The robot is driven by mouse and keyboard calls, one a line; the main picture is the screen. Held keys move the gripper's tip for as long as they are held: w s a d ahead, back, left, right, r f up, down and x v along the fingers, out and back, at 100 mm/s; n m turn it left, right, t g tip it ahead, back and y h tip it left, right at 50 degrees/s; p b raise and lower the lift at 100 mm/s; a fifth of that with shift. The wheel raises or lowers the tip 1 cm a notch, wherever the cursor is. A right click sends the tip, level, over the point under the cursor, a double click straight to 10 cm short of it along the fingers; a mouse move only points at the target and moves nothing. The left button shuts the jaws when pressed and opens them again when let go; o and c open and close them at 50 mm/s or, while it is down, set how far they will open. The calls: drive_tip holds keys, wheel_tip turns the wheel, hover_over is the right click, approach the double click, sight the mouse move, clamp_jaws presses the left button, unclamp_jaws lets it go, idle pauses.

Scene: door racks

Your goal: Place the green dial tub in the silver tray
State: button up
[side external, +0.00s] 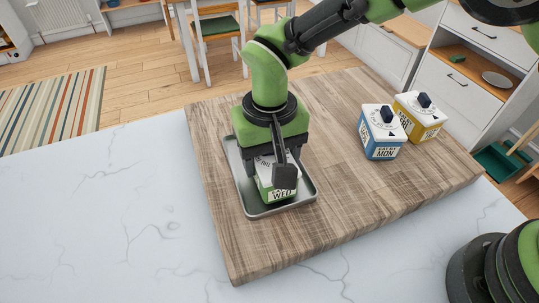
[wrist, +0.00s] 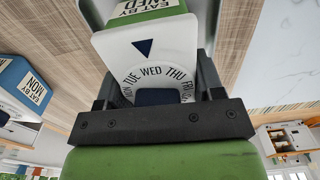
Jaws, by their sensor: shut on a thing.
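The green dial tub (side external: 276,192), with a white lid and a "WED" label, is in the silver tray (side external: 250,210) on the wooden board. The tub looks upright within the tray's rim. Whether its base touches the tray floor is hidden.
A blue dial tub marked "MON" (side external: 381,148) and a yellow dial tub (side external: 432,130) stand close together at the board's right. The wooden board (side external: 330,200) is clear between them and the tray. White marble counter (side external: 110,220) lies to the left.

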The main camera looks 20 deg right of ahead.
drive_tip(key=shift+f, duration=0.25)
drive_tip(key=shift+f, duration=0.15)
drive_tip(key=o, duration=1.3)
